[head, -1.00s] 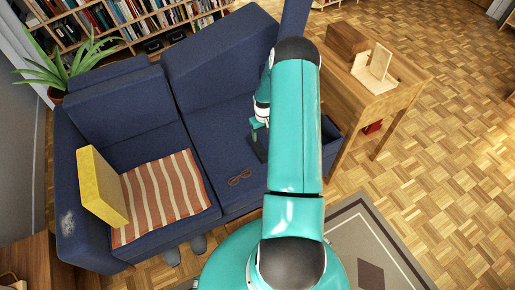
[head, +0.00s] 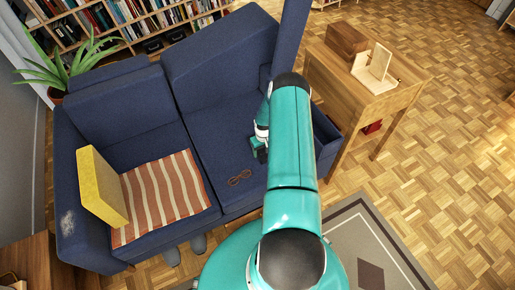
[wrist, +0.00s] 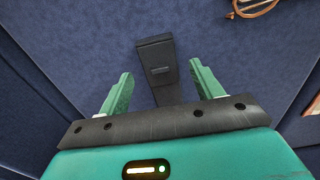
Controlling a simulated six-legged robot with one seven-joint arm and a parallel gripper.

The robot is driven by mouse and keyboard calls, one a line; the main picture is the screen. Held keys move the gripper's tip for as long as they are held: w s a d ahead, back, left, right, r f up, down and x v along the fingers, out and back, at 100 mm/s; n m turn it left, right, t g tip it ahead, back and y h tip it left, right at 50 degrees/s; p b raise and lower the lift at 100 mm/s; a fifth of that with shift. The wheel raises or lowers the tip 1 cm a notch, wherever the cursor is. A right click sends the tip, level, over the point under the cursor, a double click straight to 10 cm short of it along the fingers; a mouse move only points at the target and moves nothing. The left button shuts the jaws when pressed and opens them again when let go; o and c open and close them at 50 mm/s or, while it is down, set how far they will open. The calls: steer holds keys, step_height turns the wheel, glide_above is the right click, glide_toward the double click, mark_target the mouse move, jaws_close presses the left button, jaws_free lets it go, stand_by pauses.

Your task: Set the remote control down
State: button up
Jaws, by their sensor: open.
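The dark remote control (wrist: 156,62) shows in the wrist view against the blue seat, in the gap between my green fingers. Clear gaps show between it and both fingers. My gripper (wrist: 161,72) is open. In the head view, my gripper (head: 259,148) is low over the right seat of the blue sofa (head: 215,125), and only a small dark part of the remote shows there. My arm hides some of the seat's right side.
Brown glasses (head: 239,178) lie on the seat, left of my gripper. A striped cloth (head: 165,195) and a yellow cushion (head: 100,185) occupy the left seat. A wooden side table (head: 375,100) stands to the right. The seat behind my gripper is clear.

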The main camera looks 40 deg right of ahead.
steer(key=shift+f, duration=0.55)
steer(key=c, duration=1.1)
steer(key=shift+c, duration=0.6)
steer(key=shift+r, duration=0.15)
